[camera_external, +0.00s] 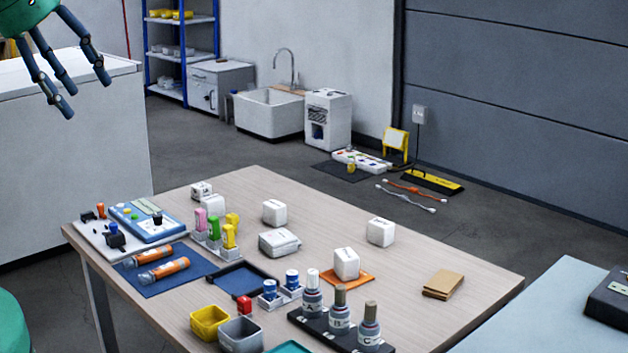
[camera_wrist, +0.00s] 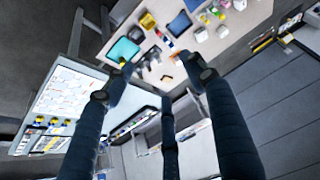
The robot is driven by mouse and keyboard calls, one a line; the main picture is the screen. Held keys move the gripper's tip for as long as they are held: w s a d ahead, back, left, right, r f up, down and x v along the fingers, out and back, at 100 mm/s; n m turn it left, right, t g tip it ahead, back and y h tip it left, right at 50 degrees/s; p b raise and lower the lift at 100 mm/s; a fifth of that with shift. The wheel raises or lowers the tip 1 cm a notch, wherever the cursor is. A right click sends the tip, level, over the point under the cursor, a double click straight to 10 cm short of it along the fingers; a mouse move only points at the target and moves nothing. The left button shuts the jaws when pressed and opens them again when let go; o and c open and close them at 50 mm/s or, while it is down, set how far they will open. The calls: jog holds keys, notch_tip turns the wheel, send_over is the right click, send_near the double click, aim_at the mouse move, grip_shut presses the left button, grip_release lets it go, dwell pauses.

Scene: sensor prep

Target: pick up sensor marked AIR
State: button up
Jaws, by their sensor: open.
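Several white box-shaped units stand on the wooden table in the external view: a small one at the far left edge (camera_external: 201,190), a cube at the back (camera_external: 274,212), a wider box near the middle (camera_external: 279,243), a cube at the right (camera_external: 381,231), and a cube (camera_external: 346,262) on an orange pad. Some carry dark marks, too small to read, so I cannot tell which is marked AIR. My gripper (camera_external: 80,92) is at the upper left, open and empty, above and apart from the table. Its spread fingers also show in the wrist view (camera_wrist: 158,75).
The wooden table (camera_external: 460,272) also holds lettered bottles (camera_external: 340,315), yellow (camera_external: 209,322) and grey (camera_external: 241,335) bins, a dark blue tray (camera_external: 246,279), orange-banded tubes (camera_external: 163,269), a blue device (camera_external: 146,222) and cardboard (camera_external: 443,284). A white cabinet (camera_external: 75,150) stands below my gripper.

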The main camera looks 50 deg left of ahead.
dwell(0.3)
jog(key=shift+o, duration=1.2)
jog(key=shift+w+r, duration=0.1)
